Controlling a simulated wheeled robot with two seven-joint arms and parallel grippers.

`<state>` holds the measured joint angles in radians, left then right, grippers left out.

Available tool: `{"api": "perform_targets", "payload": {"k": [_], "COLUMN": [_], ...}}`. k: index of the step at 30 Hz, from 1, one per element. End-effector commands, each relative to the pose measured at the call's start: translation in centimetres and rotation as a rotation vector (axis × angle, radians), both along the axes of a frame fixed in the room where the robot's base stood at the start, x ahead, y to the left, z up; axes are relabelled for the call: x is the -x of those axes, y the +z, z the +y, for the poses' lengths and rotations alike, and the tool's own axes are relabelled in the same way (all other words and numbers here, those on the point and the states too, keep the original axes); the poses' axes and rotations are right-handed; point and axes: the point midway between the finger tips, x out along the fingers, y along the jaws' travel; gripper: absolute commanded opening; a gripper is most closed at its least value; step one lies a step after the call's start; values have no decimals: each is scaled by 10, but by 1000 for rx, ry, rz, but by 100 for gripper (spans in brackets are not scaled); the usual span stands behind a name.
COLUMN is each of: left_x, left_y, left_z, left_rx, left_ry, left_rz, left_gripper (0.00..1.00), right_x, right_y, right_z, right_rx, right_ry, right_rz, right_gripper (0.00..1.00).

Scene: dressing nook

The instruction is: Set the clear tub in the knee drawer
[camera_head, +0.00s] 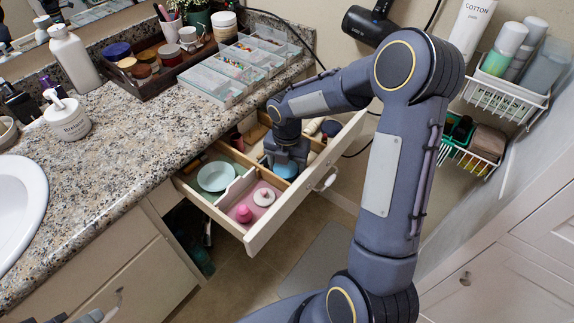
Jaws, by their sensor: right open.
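The knee drawer (262,234) is pulled out below the counter and split into compartments by wooden dividers. My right gripper (286,160) points down into its middle part and is open. A blue rounded thing (285,170) shows right under the fingers, partly hidden by them; I cannot tell whether it is the clear tub or whether the fingers touch it. No other thing in the drawer shows plainly as a clear tub. Grey parts at the bottom left edge may be my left gripper (88,317), cut off by the frame, with its jaws unclear.
The drawer also holds a teal dish (216,176) and a pink tray with a pink bottle (243,213) and a white round piece (264,197). Clear organizers (215,86) and a dark tray (123,88) fill the counter's back. Wire baskets (507,100) hang at right.

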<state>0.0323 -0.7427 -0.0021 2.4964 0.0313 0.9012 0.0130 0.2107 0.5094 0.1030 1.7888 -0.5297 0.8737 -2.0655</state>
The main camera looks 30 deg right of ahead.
Motion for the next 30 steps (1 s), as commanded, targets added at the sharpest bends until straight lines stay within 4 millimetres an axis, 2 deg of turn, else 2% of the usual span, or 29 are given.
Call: {"api": "perform_targets", "payload": {"k": [5,15,18,24,26,28,30], "left_x": [0,0,0,0,0,0,0], "left_y": [6,24,27,30,30,30,30], "left_z": [0,0,0,0,0,0,0], "left_rx": [0,0,0,0,0,0,0], "left_ry": [0,0,0,0,0,0,0], "left_rz": [0,0,0,0,0,0,0], "left_gripper": [31,31,31,31,31,31,31], "right_x": [-1,-1,0,1,6,18,39], "right_y": [17,89,105,123,130,142,157], "right_z": [0,0,0,0,1,3,6], "right_rx": [0,0,0,-1,-6,-20,-50], "right_ry": [-1,-1,0,-12,-58,-178,-375], "right_rz": [-3,-4,-3,-4,-14,-36,-68], "right_gripper": [67,67,67,67,67,67,67]}}
